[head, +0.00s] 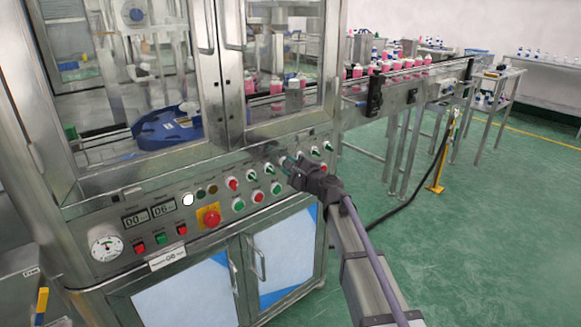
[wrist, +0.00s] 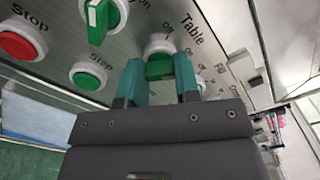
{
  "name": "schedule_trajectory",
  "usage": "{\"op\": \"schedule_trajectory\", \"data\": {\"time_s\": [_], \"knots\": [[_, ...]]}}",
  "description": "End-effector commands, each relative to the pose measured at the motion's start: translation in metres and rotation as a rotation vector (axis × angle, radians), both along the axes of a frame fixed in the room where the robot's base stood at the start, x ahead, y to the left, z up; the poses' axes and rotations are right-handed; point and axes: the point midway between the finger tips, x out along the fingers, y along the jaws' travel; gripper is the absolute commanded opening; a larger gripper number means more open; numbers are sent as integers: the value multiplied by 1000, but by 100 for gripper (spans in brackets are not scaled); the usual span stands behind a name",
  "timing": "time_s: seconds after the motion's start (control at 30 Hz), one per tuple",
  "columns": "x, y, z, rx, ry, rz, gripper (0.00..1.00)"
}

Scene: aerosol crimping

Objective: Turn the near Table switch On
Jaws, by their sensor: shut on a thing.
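The Table switch (wrist: 160,66) is a round white-rimmed selector with a green handle, in the upper middle of the wrist view under the printed word "Table". My gripper (wrist: 160,76) has its two teal fingers on either side of the green handle and is shut on it. In the head view my gripper (head: 286,162) is at the right part of the control panel. There it hides most of the switch it holds. The handle's exact angle is hard to read behind the fingers.
A red Stop button (wrist: 18,46) is farther left. More green selectors (head: 328,146) sit right of my gripper. A red emergency stop (head: 211,219) is lower left. Green floor (head: 480,240) is open at right.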

Motion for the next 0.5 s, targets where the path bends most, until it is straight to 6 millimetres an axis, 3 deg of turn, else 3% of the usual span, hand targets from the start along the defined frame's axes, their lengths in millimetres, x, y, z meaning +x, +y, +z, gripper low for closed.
{"op": "schedule_trajectory", "data": {"time_s": [0.23,0.27,0.5], "knots": [[0,0,0,1,1,0,6],[0,0,0,1,1,0,33],[0,0,0,0,0,0,55]]}}
